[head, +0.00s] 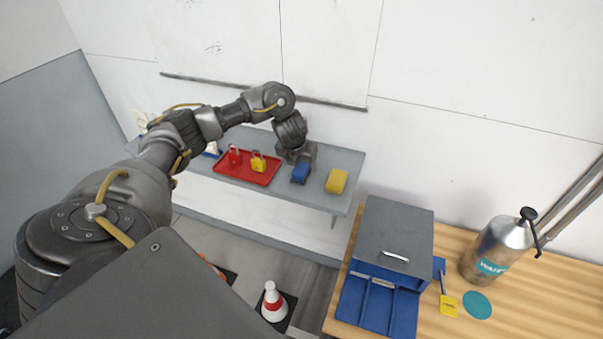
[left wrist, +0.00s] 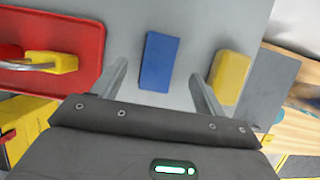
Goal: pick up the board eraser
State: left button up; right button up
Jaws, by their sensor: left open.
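A blue block (head: 301,173), which looks like the board eraser, lies on the grey wall shelf (head: 262,200). My left gripper (head: 297,158) is over the shelf at this block and partly covers its far end in the head view. In the left wrist view the blue block (left wrist: 159,62) shows between the two fingers of my open left gripper (left wrist: 158,70), with a gap on each side. I cannot tell how far the fingertips are above the shelf. My right gripper is not in view.
A yellow block (head: 337,181) lies close to the right of the blue one. A red tray (head: 262,178) with a red padlock (head: 235,155) and a yellow padlock (head: 258,162) is to the left. A wooden bench (head: 530,290) with a grey-lidded blue box (head: 395,235) and a metal flask (head: 497,250) stands right.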

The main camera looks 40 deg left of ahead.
aim_at(302, 167)
pick_arm(q)
jog(key=shift+w+a+f+p, duration=0.1)
jog(key=shift+f+p, duration=0.25)
jog(key=shift+f, duration=0.05)
jog(key=p+x, duration=0.1)
jog(key=x, duration=0.3)
jog(key=shift+w+a, duration=0.1)
jog(key=shift+w, duration=0.05)
jog(key=shift+c, duration=0.4)
jog(key=c, duration=1)
